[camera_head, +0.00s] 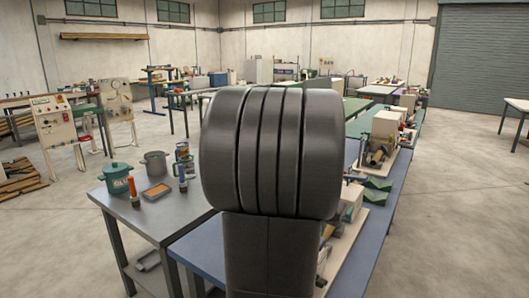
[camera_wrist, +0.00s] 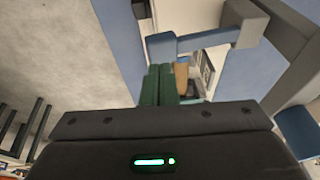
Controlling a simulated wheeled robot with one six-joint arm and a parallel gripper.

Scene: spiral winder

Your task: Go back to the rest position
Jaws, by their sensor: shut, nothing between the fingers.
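My gripper (camera_wrist: 160,140) shows in the wrist view as a dark housing across the bottom, with a lit green indicator. In the head view my dark arm fills the middle and hides my gripper and part of the bench. Green angled blocks (camera_head: 377,185) lie to the right of the arm.
A grey table (camera_head: 140,215) at left carries a teal pot (camera_head: 117,179), a grey pot (camera_head: 155,164), an orange tray (camera_head: 156,191) and bottles. A blue bench (camera_head: 385,222) with a machine (camera_head: 384,135) runs back on the right. Open floor (camera_head: 460,200) lies further right.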

